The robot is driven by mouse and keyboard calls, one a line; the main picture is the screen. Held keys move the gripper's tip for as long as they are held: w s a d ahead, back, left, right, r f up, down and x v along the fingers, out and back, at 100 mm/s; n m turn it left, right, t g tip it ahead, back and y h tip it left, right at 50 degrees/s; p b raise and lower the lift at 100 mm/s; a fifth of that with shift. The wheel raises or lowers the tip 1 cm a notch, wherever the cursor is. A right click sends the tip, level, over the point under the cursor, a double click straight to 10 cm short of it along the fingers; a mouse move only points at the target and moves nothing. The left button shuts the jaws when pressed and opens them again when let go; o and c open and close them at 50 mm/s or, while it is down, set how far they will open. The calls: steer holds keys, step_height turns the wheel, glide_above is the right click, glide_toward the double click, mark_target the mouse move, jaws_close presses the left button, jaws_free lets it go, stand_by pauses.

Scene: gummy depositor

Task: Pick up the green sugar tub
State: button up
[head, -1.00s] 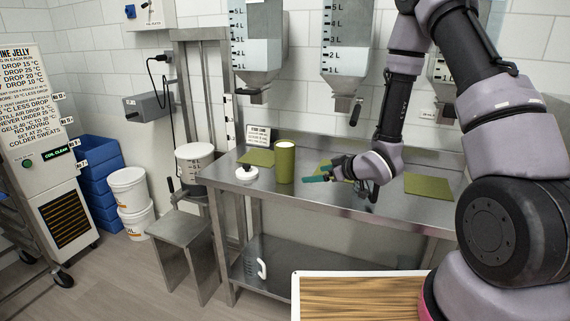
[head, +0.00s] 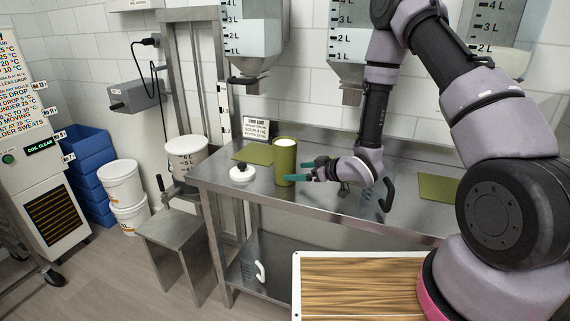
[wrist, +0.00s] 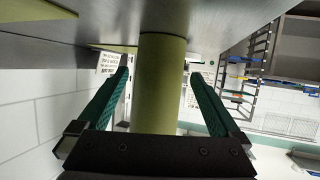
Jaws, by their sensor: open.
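The green sugar tub (head: 285,163) is an upright olive-green cylinder with a white top. It stands on the steel table near its left end. My gripper (head: 301,174) reaches in from the right with its green fingers level with the tub's side. In the wrist view the tub (wrist: 160,85) rises between the two open fingers of my gripper (wrist: 160,90), with a gap visible on both sides. The fingers are not closed on it. The far side of the tub is hidden.
A white lid with a dark knob (head: 243,173) lies left of the tub on the steel table (head: 310,200). Green mats (head: 254,153) lie behind it and at the right (head: 437,187). A small sign (head: 256,128) stands behind. Hoppers (head: 250,40) hang above. A white bucket (head: 187,152) stands left.

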mark_target(285, 171)
steer(key=x, duration=0.6)
steer(key=shift+w+a, duration=0.2)
steer(key=shift+w, duration=0.05)
jaws_close()
